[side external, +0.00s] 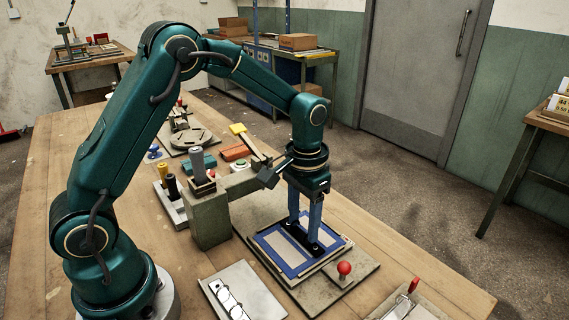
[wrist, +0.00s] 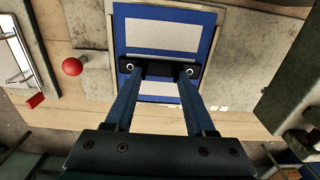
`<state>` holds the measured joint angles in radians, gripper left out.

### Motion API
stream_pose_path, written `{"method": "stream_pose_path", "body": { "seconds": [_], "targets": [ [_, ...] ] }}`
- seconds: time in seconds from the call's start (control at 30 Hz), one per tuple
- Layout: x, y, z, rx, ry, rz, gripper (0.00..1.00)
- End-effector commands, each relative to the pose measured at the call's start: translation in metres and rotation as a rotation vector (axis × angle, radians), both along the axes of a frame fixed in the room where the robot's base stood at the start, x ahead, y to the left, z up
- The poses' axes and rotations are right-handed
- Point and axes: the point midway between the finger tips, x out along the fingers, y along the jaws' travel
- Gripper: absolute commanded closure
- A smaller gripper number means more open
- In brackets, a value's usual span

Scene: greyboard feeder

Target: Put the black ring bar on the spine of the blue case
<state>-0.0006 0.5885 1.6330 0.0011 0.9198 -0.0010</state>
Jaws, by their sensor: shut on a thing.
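The blue case (side external: 289,272) lies open and flat on a board on the bench, with pale panels inside its blue border. It also shows in the wrist view (wrist: 165,11), where a blue strip, its spine, runs between the two panels. My gripper (side external: 304,236) points straight down over the middle of the case. In the wrist view its fingers (wrist: 161,76) are shut on the black ring bar (wrist: 160,67), one near each end. The bar covers part of the spine.
A red ball knob (side external: 344,268) stands beside the case at the front right. A grey press-like block (side external: 208,216) with a lever stands close on the left. A pale metal tray (side external: 241,291) lies in front. Bare bench shows at the right.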

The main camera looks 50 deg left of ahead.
Motion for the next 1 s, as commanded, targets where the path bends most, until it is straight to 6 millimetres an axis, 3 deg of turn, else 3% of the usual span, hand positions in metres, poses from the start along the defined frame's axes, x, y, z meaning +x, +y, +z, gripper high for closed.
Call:
{"method": "stream_pose_path", "body": {
  "seconds": [0.17,0.2,0.27,0.63,1.0],
  "targets": [
    [0.0,0.0,0.0,0.0,0.0,0.0,1.0],
    [0.0,0.0,0.0,0.0,0.0,0.0,0.33],
    [0.0,0.0,0.0,0.0,0.0,0.0,0.11],
    [0.001,0.0,0.004,0.0,-0.003,0.0,0.1],
    [0.001,0.0,0.048,0.0,-0.002,0.0,0.1]
  ]
}}
